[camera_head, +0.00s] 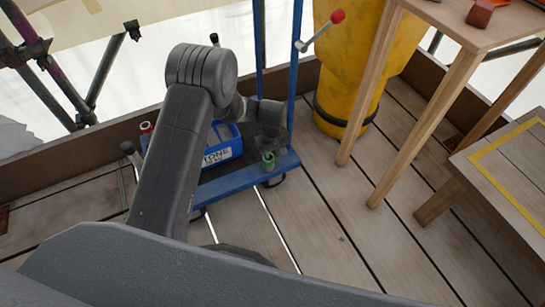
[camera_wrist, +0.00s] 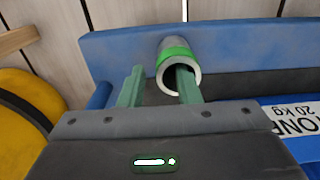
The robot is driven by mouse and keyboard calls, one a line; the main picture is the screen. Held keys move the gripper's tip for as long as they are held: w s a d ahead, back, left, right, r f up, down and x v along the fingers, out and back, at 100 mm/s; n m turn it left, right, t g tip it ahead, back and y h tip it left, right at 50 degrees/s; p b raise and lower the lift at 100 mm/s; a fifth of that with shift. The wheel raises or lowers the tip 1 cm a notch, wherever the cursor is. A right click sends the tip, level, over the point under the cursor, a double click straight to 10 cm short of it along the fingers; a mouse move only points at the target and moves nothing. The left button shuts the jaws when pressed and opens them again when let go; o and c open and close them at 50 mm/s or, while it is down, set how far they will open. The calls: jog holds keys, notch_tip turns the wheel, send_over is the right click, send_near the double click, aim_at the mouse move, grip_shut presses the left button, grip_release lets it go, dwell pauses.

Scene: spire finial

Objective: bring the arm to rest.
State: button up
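My gripper (camera_wrist: 160,72) is open, with its two green fingers apart. A short grey tube with a green band (camera_wrist: 177,53) is in front of it, at the blue edge of the cart (camera_wrist: 115,45). The right finger overlaps the tube's open mouth; I cannot tell whether it is inside it or only in front. The left finger is apart from the tube. In the head view my arm reaches down over the blue cart (camera_head: 240,178), and the tube (camera_head: 268,161) stands at its front edge below my gripper. The fingers are hard to make out there.
A blue container with a white label (camera_head: 222,146) sits on the cart, beside my arm. A yellow barrel-like thing (camera_head: 345,75) stands behind to the right. A wooden table (camera_head: 450,85) and a low platform with a yellow outline (camera_head: 505,160) are at the right. Planks in front are clear.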

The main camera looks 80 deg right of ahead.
notch_tip(320, 180, up, 10)
jog(key=p, duration=0.3)
jog(key=shift+f, duration=0.15)
notch_tip(320, 180, down, 14)
jog(key=b, duration=0.5)
jog(key=shift+w+a, duration=0.1)
jog(key=shift+a, duration=0.15)
